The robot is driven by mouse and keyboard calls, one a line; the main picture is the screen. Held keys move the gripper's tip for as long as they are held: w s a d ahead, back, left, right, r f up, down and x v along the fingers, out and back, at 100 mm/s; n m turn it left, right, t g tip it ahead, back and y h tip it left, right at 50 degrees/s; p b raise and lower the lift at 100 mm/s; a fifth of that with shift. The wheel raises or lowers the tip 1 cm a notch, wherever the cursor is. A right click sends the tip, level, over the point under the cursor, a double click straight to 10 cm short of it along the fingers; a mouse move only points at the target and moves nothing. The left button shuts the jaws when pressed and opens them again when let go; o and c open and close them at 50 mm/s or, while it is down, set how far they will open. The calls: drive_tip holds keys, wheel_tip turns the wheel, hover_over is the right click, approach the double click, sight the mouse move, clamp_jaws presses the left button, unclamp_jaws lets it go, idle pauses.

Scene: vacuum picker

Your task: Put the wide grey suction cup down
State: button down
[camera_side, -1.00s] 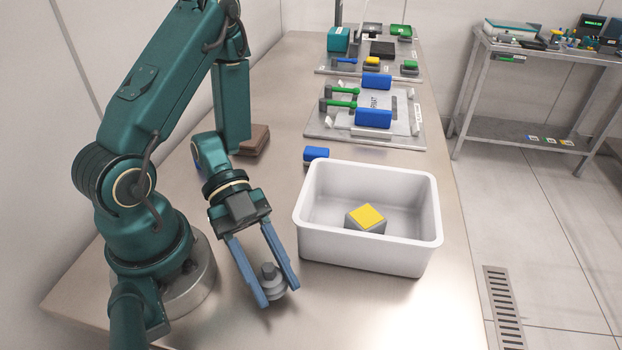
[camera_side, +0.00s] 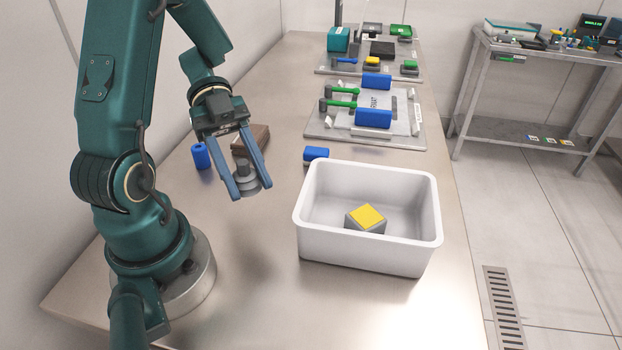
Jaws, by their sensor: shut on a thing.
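The wide grey suction cup (camera_side: 246,186) is between the two blue fingers of my gripper (camera_side: 248,188). My gripper is shut on it, with the cup's stem upward and its wide round part downward. The cup appears to be held above the table (camera_side: 270,265), left of the white bin. The fingers hide part of its sides.
A white bin (camera_side: 365,253) holds a grey block with a yellow top (camera_side: 366,217). A blue cylinder (camera_side: 201,156), a brown block (camera_side: 258,138) and a blue block (camera_side: 316,153) stand nearby. A fixture plate (camera_side: 400,140) lies farther back. The front table is clear.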

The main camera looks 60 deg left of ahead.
drive_tip(key=shift+w+r+n+t+y, duration=2.05)
drive_tip(key=shift+w+r+n+t, duration=1.3)
drive_tip(key=shift+r, duration=1.6)
drive_tip(key=shift+w+r+n+t+y, duration=2.05)
drive_tip(key=shift+w+r+n+t, duration=0.7)
drive_tip(key=shift+w+r+n, duration=1.7)
drive_tip(key=m+g+h, duration=0.8)
drive_tip(key=m+g, duration=0.2)
drive_tip(key=m, duration=0.3)
hover_over(384, 345)
wheel_tip(384, 345, down, 21)
drive_tip(key=shift+f, duration=4)
drive_tip(key=shift+f, duration=0.55)
